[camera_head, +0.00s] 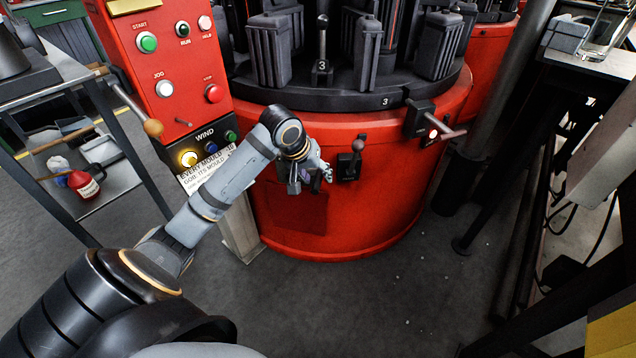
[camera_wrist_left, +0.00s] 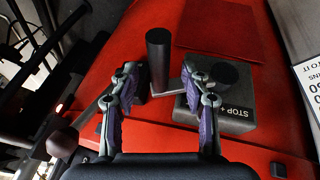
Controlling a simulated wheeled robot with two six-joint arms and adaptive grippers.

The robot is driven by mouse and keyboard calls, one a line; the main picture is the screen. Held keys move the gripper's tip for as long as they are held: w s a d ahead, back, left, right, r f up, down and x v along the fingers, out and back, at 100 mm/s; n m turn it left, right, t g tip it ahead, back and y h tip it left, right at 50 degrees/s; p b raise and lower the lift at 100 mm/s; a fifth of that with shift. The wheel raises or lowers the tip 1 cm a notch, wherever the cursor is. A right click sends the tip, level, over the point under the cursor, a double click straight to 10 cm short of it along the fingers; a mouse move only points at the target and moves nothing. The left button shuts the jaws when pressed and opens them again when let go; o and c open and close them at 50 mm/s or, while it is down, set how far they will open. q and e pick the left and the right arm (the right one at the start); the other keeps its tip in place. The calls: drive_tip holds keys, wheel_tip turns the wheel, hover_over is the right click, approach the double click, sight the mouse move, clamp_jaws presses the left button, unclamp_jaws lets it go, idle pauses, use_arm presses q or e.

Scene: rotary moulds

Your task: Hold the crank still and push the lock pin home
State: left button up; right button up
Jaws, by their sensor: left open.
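The crank shows in the left wrist view as a black upright handle (camera_wrist_left: 158,58) on a short metal arm by a dark block marked STOP + (camera_wrist_left: 240,112). My left gripper (camera_head: 316,172) is at the red drum's front; in the left wrist view its purple-padded fingers (camera_wrist_left: 163,82) are spread, one either side of the handle, with no clear contact. What looks like the lock pin, a bar (camera_head: 446,134) in a black bracket with a lit red lamp, sits on the drum's right side. My right gripper is not in view.
A red button panel (camera_head: 160,60) is at left. Moulds stand on the dark turntable (camera_head: 330,100). Floor in front is clear.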

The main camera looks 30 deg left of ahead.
use_arm(q)
drive_tip(key=shift+x, duration=1.15)
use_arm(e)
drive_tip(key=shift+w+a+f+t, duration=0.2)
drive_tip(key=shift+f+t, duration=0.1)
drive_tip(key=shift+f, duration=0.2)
use_arm(q)
drive_tip(key=shift+c, duration=0.2)
clamp_jaws()
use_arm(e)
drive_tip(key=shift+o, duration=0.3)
